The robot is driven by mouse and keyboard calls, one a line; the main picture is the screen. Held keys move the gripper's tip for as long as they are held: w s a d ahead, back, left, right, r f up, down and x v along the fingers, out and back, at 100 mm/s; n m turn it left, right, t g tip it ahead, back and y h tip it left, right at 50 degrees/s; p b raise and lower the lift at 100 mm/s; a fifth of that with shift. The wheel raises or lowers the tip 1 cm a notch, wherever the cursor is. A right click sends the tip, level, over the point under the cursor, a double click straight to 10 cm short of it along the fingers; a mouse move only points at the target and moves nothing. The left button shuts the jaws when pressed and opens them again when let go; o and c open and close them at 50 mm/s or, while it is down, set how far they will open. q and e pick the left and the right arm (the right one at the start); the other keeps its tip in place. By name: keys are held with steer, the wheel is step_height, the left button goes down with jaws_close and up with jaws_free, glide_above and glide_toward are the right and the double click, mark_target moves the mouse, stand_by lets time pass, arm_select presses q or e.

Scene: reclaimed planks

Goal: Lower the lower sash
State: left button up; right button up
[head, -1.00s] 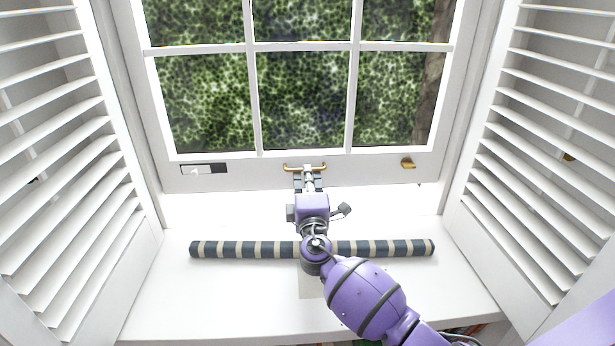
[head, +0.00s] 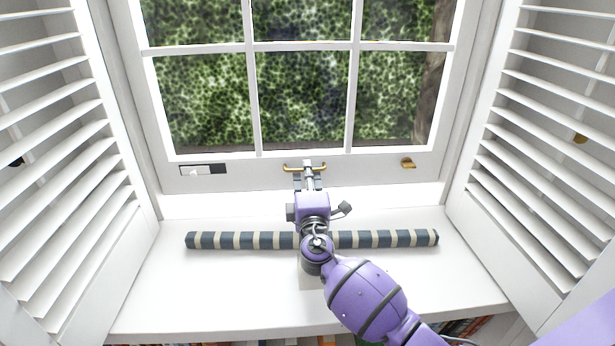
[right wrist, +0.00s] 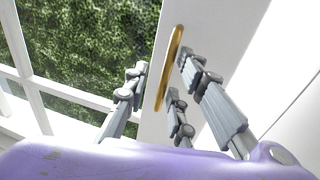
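The lower sash (head: 235,178) is a white window frame with several panes of glass. A brass handle (head: 290,167) sits at the middle of its bottom rail. My right gripper (head: 309,176) is at this handle. In the right wrist view the brass handle (right wrist: 168,72) runs between the spread fingers of the right gripper (right wrist: 158,85). The fingers on one side are close beside it; the opposite finger stands apart from it. Whether any finger touches it is unclear. A pale gap lies between the sash and the white sill (head: 230,290). My left gripper is not in view.
A striped draught roll (head: 220,240) lies across the sill beneath my right arm. White louvred shutters stand open at left (head: 50,150) and right (head: 550,140). A brass catch (head: 408,163) and a dark-and-white label (head: 203,169) are on the bottom rail.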

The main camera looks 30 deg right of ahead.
steer(key=shift+f, duration=0.1)
steer(key=v, duration=1.1)
steer(key=shift+s+a, duration=0.15)
steer(key=shift+s, duration=0.25)
steer(key=shift+c, duration=0.2)
